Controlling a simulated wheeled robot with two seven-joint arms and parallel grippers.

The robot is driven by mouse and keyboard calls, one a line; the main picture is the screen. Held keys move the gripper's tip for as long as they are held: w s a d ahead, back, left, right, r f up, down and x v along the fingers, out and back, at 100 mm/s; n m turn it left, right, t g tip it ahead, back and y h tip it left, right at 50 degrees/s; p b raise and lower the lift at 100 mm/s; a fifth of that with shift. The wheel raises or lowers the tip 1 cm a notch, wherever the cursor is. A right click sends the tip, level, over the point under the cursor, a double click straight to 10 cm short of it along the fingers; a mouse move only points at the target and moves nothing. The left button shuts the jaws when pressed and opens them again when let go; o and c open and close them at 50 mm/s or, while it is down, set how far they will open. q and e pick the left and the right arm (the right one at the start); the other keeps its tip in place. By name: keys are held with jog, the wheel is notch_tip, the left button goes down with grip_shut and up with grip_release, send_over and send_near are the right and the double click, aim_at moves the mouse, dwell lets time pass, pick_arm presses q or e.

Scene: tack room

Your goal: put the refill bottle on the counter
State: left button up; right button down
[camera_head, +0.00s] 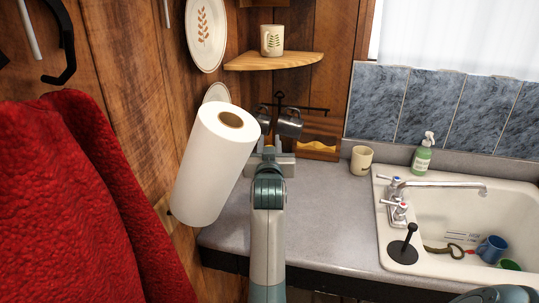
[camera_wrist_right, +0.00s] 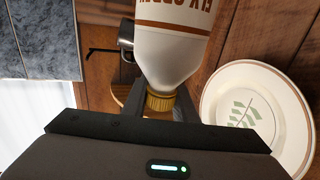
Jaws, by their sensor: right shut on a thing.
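My right gripper (camera_head: 270,155) is over the back left part of the grey counter (camera_head: 330,222). In the right wrist view, the gripper (camera_wrist_right: 158,106) is shut around the neck and gold-orange cap of the white refill bottle (camera_wrist_right: 168,55), which has orange-brown lettering. The bottle's far end runs out of that picture. In the head view I cannot make out the bottle; my gripper and arm seem to hide it. I cannot tell whether it touches the counter. My left gripper is not in view.
A paper towel roll (camera_head: 213,165) stands close left of my arm. Mugs hang on a dark rack (camera_head: 290,122) beside a wooden box (camera_head: 322,138). A cream cup (camera_head: 361,160), a green spray bottle (camera_head: 422,155) and the sink (camera_head: 450,212) are to the right. The front counter is clear.

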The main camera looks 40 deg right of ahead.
notch_tip(320, 180, down, 4)
jog(key=shift+r+p, duration=0.1)
jog(key=shift+p, duration=0.55)
jog(key=c, duration=1.4)
grip_release()
jog(key=shift+f, duration=0.2)
jog(key=shift+c, duration=0.2)
